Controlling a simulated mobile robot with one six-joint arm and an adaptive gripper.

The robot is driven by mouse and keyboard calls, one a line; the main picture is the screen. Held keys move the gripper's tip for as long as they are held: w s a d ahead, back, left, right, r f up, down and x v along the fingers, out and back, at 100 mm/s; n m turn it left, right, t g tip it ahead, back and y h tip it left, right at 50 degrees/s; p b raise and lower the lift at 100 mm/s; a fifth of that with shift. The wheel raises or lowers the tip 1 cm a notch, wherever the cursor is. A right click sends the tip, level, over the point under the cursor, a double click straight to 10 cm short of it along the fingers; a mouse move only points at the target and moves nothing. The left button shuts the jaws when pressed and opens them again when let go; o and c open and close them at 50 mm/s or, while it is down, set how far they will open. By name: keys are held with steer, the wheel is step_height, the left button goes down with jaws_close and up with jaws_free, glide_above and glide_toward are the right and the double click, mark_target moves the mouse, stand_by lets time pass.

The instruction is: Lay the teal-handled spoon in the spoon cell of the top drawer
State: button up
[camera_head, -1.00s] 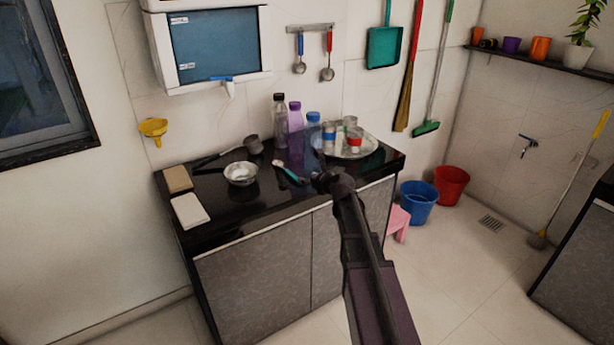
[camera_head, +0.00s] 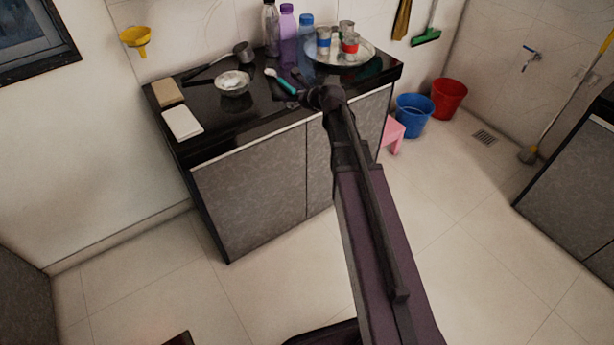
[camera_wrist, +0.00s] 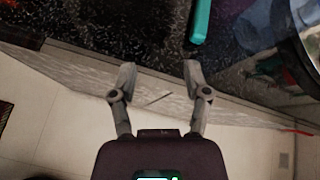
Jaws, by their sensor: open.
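The teal-handled spoon (camera_head: 284,85) lies on the black counter, its pale head pointing to the back left. In the wrist view only the lower part of its teal handle (camera_wrist: 202,20) shows, at the top edge. My gripper (camera_wrist: 159,72) is open and empty, with its fingers apart over the counter's front edge. The handle is ahead of the right finger and apart from it. In the head view my arm's end is just right of the handle's near end. No open drawer or spoon cell is recognisable in either view.
A metal bowl (camera_head: 232,84) stands left of the spoon. A round tray (camera_head: 342,67) with several cups and several bottles is behind and to the right. Two blocks lie at the counter's left end. Grey cabinet doors (camera_head: 250,185) are below. Floor in front is clear.

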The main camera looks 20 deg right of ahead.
steer(key=s+a+f+n+g+h, duration=0.1)
steer(key=s+f+n+g, duration=0.2)
steer(key=s+n, duration=0.6)
steer(key=s+a+f+n+g+h, duration=0.2)
steer(key=s+f+n+g, duration=0.1)
steer(key=s+n, duration=0.6)
steer(key=s+a+f+n+g+h, duration=0.1)
steer(key=s+f+n+g, duration=0.2)
steer(key=s+n, duration=0.6)
steer(key=shift+s+a+f+g+h, duration=0.3)
steer(key=shift+s+g, duration=0.35)
steer(key=shift+g, duration=0.35)
